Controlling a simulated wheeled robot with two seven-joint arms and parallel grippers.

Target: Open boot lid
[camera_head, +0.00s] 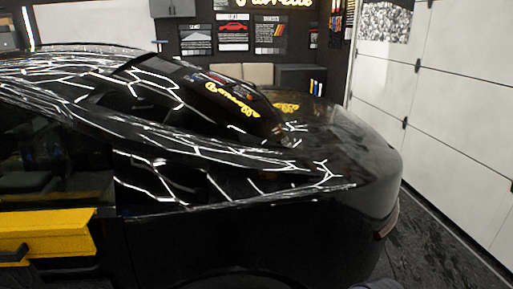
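A glossy black car (160,235) fills most of the head view, seen from its side with its rear at the right. The boot lid (335,130) at the rear right looks closed and flush with the body; its seam is hard to make out. The sloping rear window (225,95) carries a yellow reflection. A red tail light (387,222) shows at the rear corner. Neither of my grippers can be made out. A small grey part at the bottom edge is too cut off to identify.
A white panelled door or wall (455,120) runs along the right. Dark floor (430,250) lies free between it and the car. Posters (232,35) and a cabinet (300,78) are behind.

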